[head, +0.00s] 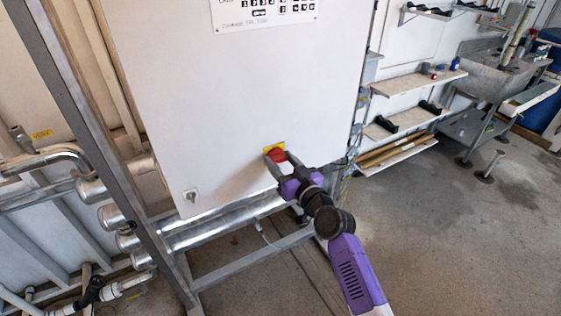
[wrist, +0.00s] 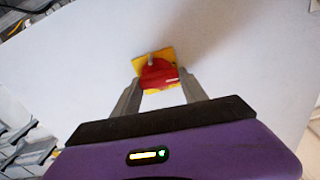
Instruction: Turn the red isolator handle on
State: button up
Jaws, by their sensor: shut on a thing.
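The red isolator handle (head: 277,155) sits on a yellow square plate (head: 269,147) low on the front of the white cabinet (head: 235,85). In the wrist view the red handle (wrist: 158,74) lies between the fingertips, with the yellow plate (wrist: 139,63) showing tilted behind it. My gripper (head: 279,162) reaches the handle from the lower right, and its fingers are closed on the handle's sides. The wrist view also shows my gripper (wrist: 158,84) with one finger on each side of the handle. The lower part of the handle is partly hidden by the fingers in the head view.
A keyed lock (head: 190,195) is at the cabinet's lower left. Metal pipes (head: 225,222) and a frame post (head: 85,125) stand below and left of the cabinet. Shelves (head: 405,83) and a sink (head: 500,78) are at the right.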

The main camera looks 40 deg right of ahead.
jog(key=m, duration=0.5)
jog(key=shift+d, duration=0.1)
jog(key=shift+d+m, duration=0.1)
jog(key=shift+m, duration=2)
jog(key=o, duration=1.4)
jog(key=shift+c, duration=0.2)
jog(key=shift+s, duration=0.15)
jog(key=b+v, duration=0.1)
jog(key=v, duration=0.6)
jog(key=shift+s, duration=0.3)
